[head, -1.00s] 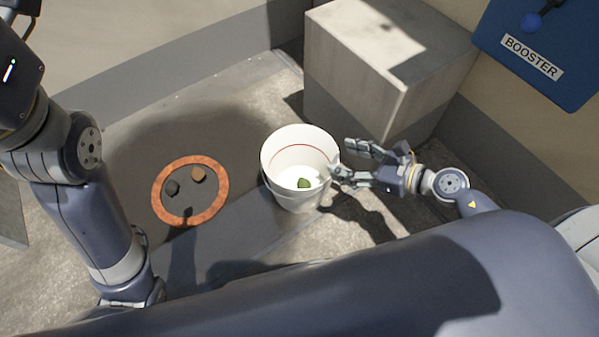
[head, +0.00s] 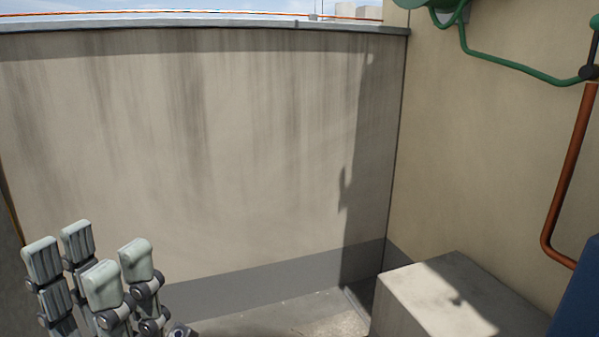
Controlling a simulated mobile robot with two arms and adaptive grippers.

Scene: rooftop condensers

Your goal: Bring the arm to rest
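My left gripper (head: 90,264) shows at the lower left of the head view. Its grey jointed fingers point up, with a gap between the left pair and the right pair, so it is open. Nothing shows between the fingers. It stands in front of the stained wall. The rest of my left arm is below the picture. My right gripper and arm are not in view.
A stained beige wall (head: 270,150) with a grey lower band fills the back. A concrete block (head: 455,295) stands at the lower right, beside a blue panel edge (head: 577,295). A copper pipe (head: 570,175) and green pipe (head: 510,66) run along the right wall.

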